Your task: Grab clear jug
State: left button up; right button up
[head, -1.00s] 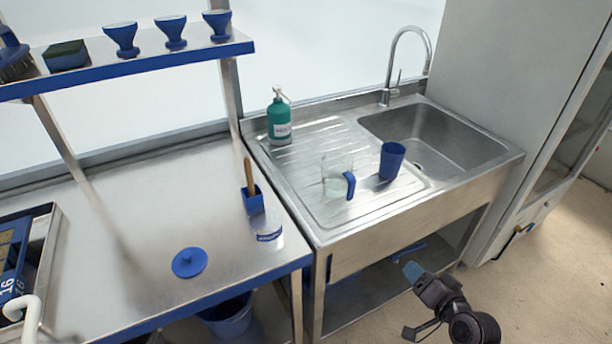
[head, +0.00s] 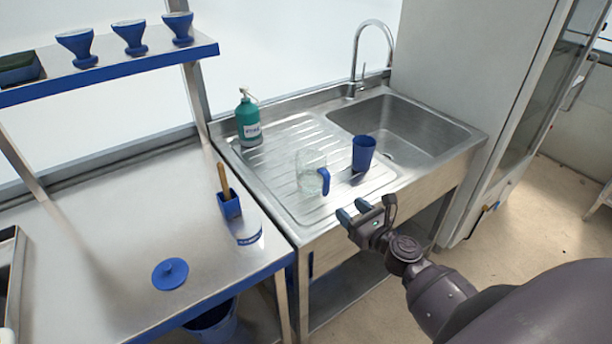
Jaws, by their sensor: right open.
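The clear jug (head: 309,174) stands upright on the ribbed drainboard (head: 285,188) of the steel sink unit. It is see-through and has a blue handle (head: 324,181) on its right side, toward the front. My right gripper (head: 353,211) is open and empty at the front edge of the sink unit. It is nearer to me than the jug and a little to its right, apart from it. My left gripper is not in view.
A blue cup (head: 363,153) stands right of the jug, beside the sink basin (head: 400,130). A teal pump bottle (head: 248,120) stands behind left. On the left table are a blue holder (head: 230,206), a white-and-blue tub (head: 246,232) and a blue lid (head: 170,273).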

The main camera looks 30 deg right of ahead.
aim_at(328, 188)
jog(key=shift+w+a, duration=0.15)
jog(key=shift+w, duration=2.55)
jog(key=shift+w+a, duration=0.15)
jog(key=shift+w, duration=2.55)
grip_shut()
